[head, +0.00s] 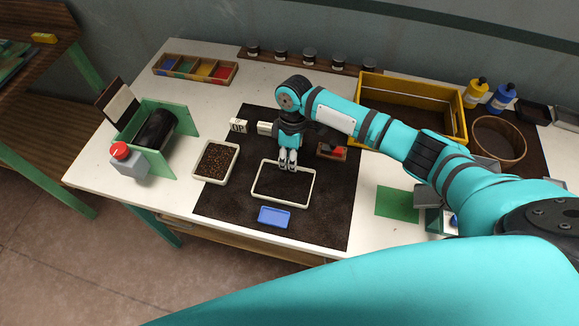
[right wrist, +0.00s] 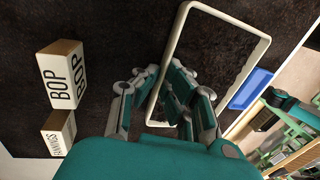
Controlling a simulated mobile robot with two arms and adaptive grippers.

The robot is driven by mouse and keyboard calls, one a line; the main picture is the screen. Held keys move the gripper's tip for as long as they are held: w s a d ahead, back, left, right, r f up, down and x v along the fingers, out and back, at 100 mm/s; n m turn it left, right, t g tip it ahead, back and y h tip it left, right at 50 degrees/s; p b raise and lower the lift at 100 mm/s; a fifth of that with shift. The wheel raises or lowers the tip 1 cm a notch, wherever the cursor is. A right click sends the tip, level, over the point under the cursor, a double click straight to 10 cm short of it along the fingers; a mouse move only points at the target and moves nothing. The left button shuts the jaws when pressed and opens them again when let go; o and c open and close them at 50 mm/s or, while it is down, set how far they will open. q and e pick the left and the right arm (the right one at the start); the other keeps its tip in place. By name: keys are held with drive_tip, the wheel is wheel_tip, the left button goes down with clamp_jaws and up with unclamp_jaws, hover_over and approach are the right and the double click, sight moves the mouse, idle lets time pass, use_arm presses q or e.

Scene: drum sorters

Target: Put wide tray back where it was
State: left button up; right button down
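The wide tray (head: 256,182) has a cream rim and a dark, empty-looking inside. It appears low over or on the dark mat; I cannot tell if it touches. My right gripper (head: 288,163) points down at the middle of its back rim. In the right wrist view the fingers (right wrist: 163,75) are close on both sides of this rim (right wrist: 179,28), seemingly shut on it; they partly hide the tray there. My left gripper is not in view.
A narrower tray of brown grains (head: 234,163) stands left, a blue dish (head: 274,217) in front. Lettered blocks (head: 238,125) lie behind, also in the wrist view (right wrist: 62,75). A red-and-black item (head: 332,150) and yellow crate (head: 456,129) are right. Bare mat (head: 227,200) shows front left.

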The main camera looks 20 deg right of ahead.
drive_tip(key=shift+s+r, duration=0.1)
drive_tip(key=c, duration=1.5)
unclamp_jaws()
drive_tip(key=b+v, duration=0.1)
drive_tip(key=v, duration=1.1)
drive_tip(key=shift+a, duration=0.1)
drive_tip(key=shift+s, duration=0.1)
